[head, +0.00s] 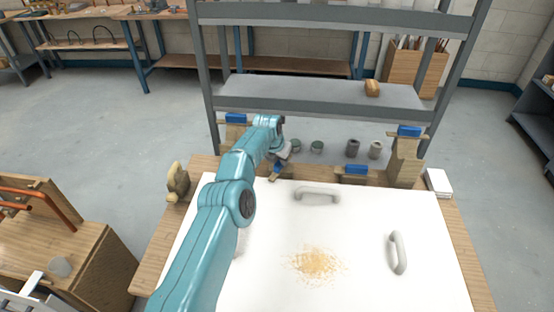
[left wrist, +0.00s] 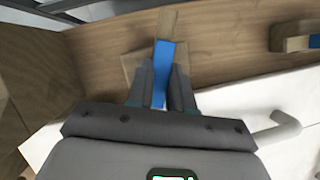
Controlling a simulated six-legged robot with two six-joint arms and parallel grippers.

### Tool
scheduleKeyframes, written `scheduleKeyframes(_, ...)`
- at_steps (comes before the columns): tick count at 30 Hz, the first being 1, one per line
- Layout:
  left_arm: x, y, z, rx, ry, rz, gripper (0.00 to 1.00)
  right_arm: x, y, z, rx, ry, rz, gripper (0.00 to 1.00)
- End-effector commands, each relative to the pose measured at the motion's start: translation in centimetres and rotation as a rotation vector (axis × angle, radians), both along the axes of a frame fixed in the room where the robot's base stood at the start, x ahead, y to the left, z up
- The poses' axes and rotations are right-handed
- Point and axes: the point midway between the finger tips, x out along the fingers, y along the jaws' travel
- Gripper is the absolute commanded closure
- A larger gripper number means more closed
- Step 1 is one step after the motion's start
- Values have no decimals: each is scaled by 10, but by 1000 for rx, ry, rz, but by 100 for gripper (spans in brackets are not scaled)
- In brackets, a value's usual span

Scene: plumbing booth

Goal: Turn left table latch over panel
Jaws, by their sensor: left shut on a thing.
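The white panel (head: 360,240) lies on the wooden table (head: 160,250), with grey handles on it. My left gripper (head: 278,166) is at the panel's back edge, left of its middle. In the left wrist view the gripper (left wrist: 161,85) is shut on the left table latch, a wooden bar (left wrist: 167,22) with a blue top (left wrist: 164,55). The bar points across the panel's edge line, and a small end shows near that edge in the head view (head: 274,179). The fingers hide much of it, so I cannot tell how far it overlaps the panel. My right gripper is out of view.
The right table latch (head: 356,169) lies along the back edge. Wooden posts with blue tops (head: 408,133) stand near the back corners. Sawdust (head: 316,263) lies on the panel. A grey shelf (head: 320,92) and several small cans (head: 352,148) are behind the table.

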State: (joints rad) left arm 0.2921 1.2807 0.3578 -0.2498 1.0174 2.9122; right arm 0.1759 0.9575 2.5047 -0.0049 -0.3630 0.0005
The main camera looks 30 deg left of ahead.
Motion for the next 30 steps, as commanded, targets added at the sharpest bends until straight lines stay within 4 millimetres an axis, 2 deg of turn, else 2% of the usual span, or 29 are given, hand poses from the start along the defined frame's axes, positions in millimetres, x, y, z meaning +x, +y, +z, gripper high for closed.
scheduleKeyframes(1, -4, 1, -7, 0, 19, -1, 100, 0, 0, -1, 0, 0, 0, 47)
scheduleKeyframes(14, -5, -2, -9, -2, 24, 2, 100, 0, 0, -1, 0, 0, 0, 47)
scheduleKeyframes(15, -5, -2, -9, -2, 23, 2, 66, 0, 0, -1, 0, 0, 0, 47)
scheduleKeyframes(16, -5, -2, -8, -2, 23, 2, 56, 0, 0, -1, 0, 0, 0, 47)
scheduleKeyframes(17, -5, -2, -8, -2, 21, 2, 53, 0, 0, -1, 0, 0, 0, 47)
scheduleKeyframes(26, -3, -1, -3, -1, 11, 3, 53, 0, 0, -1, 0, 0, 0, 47)
scheduleKeyframes(30, -5, -1, 6, -1, 8, 3, 53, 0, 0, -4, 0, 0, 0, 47)
